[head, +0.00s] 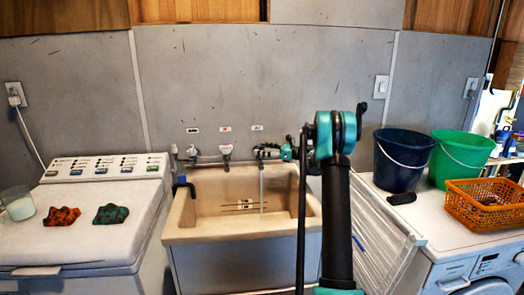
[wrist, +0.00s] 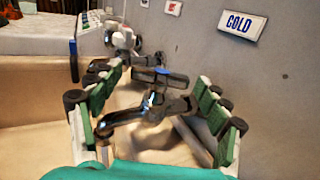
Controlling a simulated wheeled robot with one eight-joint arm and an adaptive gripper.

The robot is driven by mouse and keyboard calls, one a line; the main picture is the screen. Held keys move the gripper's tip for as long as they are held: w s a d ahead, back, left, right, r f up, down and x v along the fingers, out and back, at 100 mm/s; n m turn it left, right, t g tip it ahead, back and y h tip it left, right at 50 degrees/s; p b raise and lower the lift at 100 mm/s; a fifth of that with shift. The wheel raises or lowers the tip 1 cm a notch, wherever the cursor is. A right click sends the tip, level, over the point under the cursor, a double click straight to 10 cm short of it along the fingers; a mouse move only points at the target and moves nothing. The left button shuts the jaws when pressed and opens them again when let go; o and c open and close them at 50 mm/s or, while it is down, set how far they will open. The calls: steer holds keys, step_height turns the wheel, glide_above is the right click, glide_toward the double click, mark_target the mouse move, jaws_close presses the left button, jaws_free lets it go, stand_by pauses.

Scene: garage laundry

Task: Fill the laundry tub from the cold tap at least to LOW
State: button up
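The beige laundry tub (head: 190,225) stands against the grey wall, with a small marked strip (head: 245,204) on its inner back wall. The water level inside cannot be made out. The cold tap (head: 264,153) is at the right of the tap row; it also shows in the wrist view (wrist: 150,105), beside the COLD label (wrist: 243,24). A thin pale vertical line, like running water, drops from its spout into the tub. My gripper (wrist: 155,95) is open, its green-padded fingers apart on either side of the tap's dark handle. Contact with the handle is not clear.
Two other taps (head: 226,152) (head: 191,152) are left of the cold one. A washer with two cloths (head: 110,214) and a glass (head: 19,205) stands left. Blue bucket (head: 400,160), green bucket (head: 462,155) and orange basket (head: 485,205) sit on the right machine.

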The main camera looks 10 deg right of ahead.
steer(key=v, duration=1.2)
steer(key=shift+c, duration=0.3)
